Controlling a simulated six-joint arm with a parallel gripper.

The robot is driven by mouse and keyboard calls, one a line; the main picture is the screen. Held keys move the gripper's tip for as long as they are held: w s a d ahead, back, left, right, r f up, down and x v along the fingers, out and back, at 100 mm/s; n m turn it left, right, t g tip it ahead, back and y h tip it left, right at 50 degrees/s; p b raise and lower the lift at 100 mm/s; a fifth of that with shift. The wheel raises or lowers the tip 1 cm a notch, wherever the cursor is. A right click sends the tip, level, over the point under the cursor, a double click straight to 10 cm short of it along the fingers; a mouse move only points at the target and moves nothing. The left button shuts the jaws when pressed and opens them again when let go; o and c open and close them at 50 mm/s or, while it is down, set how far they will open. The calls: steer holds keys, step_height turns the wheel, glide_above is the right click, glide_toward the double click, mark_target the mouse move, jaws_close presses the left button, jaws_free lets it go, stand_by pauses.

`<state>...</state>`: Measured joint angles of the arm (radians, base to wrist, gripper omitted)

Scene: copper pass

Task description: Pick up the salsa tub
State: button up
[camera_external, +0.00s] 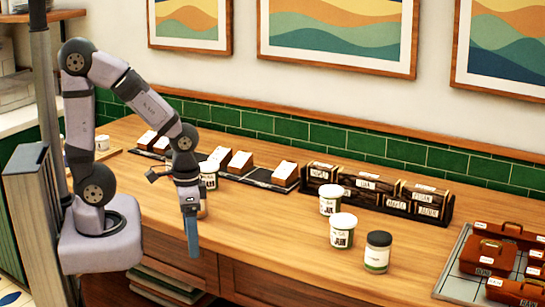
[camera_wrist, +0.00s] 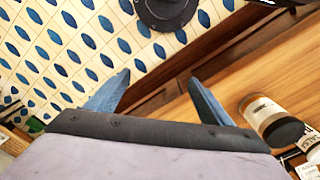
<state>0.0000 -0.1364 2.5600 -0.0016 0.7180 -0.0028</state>
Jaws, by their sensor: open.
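Several tubs stand on the wooden counter, and their labels are too small for me to tell which is the salsa tub. Two white-lidded tubs with dark print stand right of the middle, one farther back (camera_external: 330,200) and one nearer (camera_external: 343,231). Another white-lidded tub (camera_external: 208,176) stands just behind my gripper (camera_external: 192,236), partly hidden by the arm. My gripper is open and empty, pointing down near the counter's front edge. Its blue fingers also show apart in the wrist view (camera_wrist: 158,76), with nothing between them.
A dark-lidded jar (camera_external: 377,252) stands right of the tubs. The wrist view shows a jar (camera_wrist: 266,113) right of the fingers. A dark labelled rack (camera_external: 375,192) and card boxes line the back. A tray (camera_external: 453,270) with brown cases is at right. Bare counter lies centre front.

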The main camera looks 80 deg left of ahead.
steer(key=shift+c, duration=0.5)
step_height(320, 180, up, 8)
steer(key=m+t+p, duration=0.1)
steer(key=t+p, duration=0.4)
steer(key=p, duration=0.1)
glide_above(342, 219)
steer(key=s, duration=0.2)
steer(key=shift+s+a+h, duration=0.1)
steer(key=shift+a+h, duration=0.2)
steer(key=shift+w+f+g+p, duration=0.2)
steer(key=shift+f+p, duration=0.1)
steer(key=shift+f, duration=0.25)
steer(key=shift+w+f+g+p, duration=0.15)
steer(key=shift+f+p, duration=0.1)
steer(key=shift+f, duration=0.3)
steer(key=shift+d, duration=0.1)
steer(key=shift+p+x, duration=1.55)
steer(key=shift+x, duration=1)
steer(key=c, duration=1.1)
